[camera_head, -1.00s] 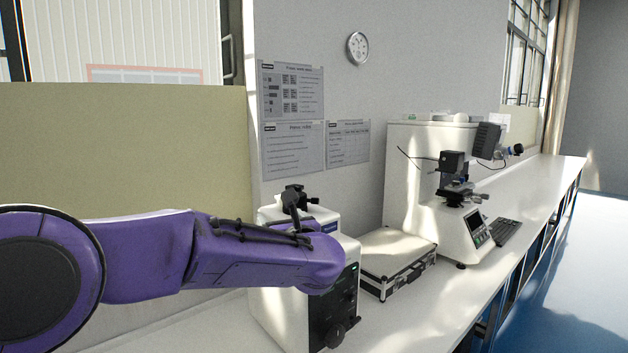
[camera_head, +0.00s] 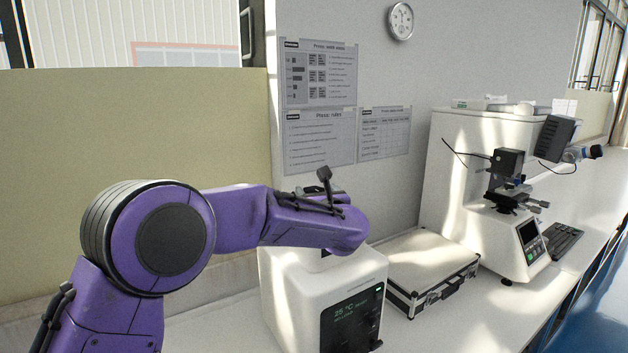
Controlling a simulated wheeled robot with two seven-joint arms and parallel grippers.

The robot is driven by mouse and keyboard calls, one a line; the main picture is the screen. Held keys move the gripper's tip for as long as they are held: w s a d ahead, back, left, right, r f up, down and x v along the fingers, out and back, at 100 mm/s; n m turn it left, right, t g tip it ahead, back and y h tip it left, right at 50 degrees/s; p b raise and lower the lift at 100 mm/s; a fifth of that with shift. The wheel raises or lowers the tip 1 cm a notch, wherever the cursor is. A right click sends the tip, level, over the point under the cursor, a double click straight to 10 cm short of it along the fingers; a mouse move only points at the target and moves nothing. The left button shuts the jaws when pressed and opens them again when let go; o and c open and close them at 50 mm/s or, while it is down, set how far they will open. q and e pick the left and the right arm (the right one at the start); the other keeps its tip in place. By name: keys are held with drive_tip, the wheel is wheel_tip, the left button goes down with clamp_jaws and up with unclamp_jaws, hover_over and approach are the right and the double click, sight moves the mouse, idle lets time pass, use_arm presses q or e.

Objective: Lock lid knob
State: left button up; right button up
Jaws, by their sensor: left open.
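A white bench machine (camera_head: 300,300) with a dark front panel reading 25 °C stands on the bench at the lower middle. A black knob on a short stem (camera_head: 325,174) sticks up above my left wrist. It appears to belong to the machine's top, but its base is hidden. My purple left arm (camera_head: 235,215) comes in from the left and crosses in front of the machine's top. My left gripper is at the arm's far end, over the machine, with its fingers mostly hidden by the wrist. I cannot tell whether it touches the knob. My right gripper is out of view.
A white case with black edges (camera_head: 435,265) lies right of the machine. Beyond it stand a microscope-like tester (camera_head: 510,220), a keyboard (camera_head: 562,243) and a large white cabinet (camera_head: 460,150). A beige panel (camera_head: 130,130) stands behind my arm. Posters hang on the wall.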

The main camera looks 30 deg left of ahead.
sight(314, 189)
use_arm(q)
drive_tip(key=p+x, duration=0.1)
drive_tip(key=x, duration=0.1)
drive_tip(key=shift+w+a+r, duration=0.1)
drive_tip(key=shift+w+a, duration=0.1)
drive_tip(key=shift+w, duration=0.05)
drive_tip(key=shift+w+a, duration=0.25)
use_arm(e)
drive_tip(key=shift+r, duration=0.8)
use_arm(q)
drive_tip(key=shift+s, duration=0.1)
drive_tip(key=shift+c, duration=0.3)
